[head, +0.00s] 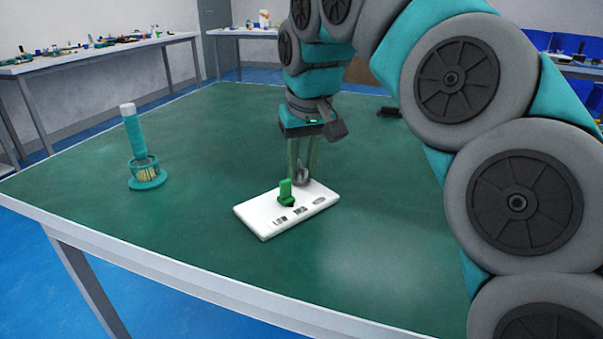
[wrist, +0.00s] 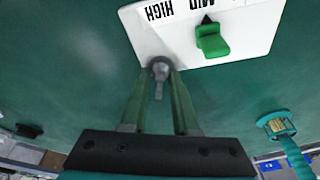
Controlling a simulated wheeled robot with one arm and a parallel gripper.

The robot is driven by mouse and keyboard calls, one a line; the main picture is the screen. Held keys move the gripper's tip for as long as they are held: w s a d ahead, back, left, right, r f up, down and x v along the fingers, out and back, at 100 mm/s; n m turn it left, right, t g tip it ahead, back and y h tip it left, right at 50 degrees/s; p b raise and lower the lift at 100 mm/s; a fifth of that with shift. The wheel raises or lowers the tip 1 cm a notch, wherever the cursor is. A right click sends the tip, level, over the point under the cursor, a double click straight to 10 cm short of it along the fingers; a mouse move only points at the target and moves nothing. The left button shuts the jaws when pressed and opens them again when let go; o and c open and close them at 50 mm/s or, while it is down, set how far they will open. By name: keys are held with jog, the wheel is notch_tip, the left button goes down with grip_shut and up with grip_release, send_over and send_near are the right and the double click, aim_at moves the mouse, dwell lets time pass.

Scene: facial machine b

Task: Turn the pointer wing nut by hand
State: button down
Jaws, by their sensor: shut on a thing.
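A white plate (head: 262,221) lies on the green table. Its printed labels show upside down in the wrist view, with HIGH and MID readable. A green knob with a black pointer tip, apparently the pointer wing nut (head: 286,190), stands on the plate. In the wrist view, the pointer wing nut (wrist: 212,42) has its black tip toward MID. My gripper (head: 303,172) is at the plate's far edge, beside the green knob and apart from it. In the wrist view, my gripper (wrist: 162,74) is shut on a grey round-headed piece (wrist: 160,68) with a narrow stem.
A teal brush-like tool (head: 132,140) stands upright in a teal base on the left of the table. A small dark object (head: 388,112) lies at the back right. The green table top (head: 180,230) is clear around the plate. Cluttered benches stand behind.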

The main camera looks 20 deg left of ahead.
aim_at(301, 163)
jog(key=shift+f+m+b, duration=0.2)
jog(key=shift+m+b, duration=0.6)
jog(key=m+h+b, duration=0.1)
jog(key=m+b, duration=0.1)
jog(key=m, duration=0.1)
jog(key=shift+r+t, duration=0.15)
jog(key=shift+t, duration=0.15)
jog(key=c, duration=1)
grip_release()
jog(key=shift+r+p, duration=1.9)
jog(key=shift+r, duration=0.65)
